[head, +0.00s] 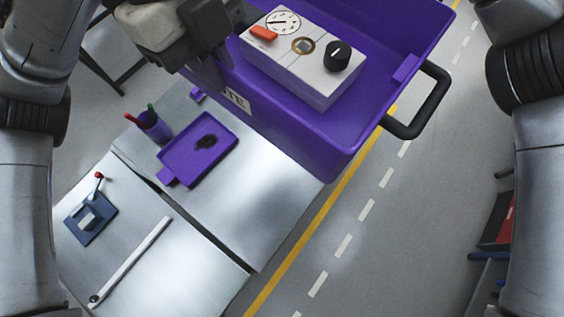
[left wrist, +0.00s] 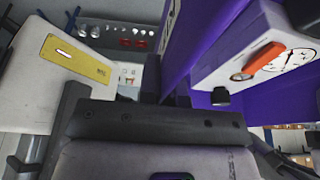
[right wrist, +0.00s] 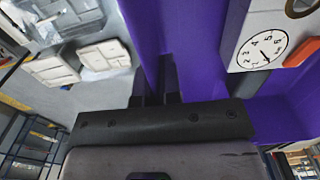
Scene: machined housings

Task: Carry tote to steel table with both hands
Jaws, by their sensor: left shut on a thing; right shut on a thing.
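The purple tote (head: 310,138) is at the top middle of the head view, partly cut off by the frame. It overlaps the far edge of the steel table (head: 270,215) in the picture; I cannot tell its height above it. A white housing (head: 318,88) with a dial, orange switch and black knob sits inside. My left gripper (head: 210,70) is shut at the tote's left side; its grasp is partly hidden. My right gripper (right wrist: 156,82) shows in the right wrist view, shut at the tote's purple wall (right wrist: 205,60). A black handle (head: 438,95) sticks out on the tote's right.
On the table are a purple tray (head: 185,165), a pen cup (head: 153,127), a blue fixture with a red-knobbed lever (head: 90,220) and a pale bar (head: 135,258). The table's near part has bare room. A yellow floor line (head: 310,228) runs beside it.

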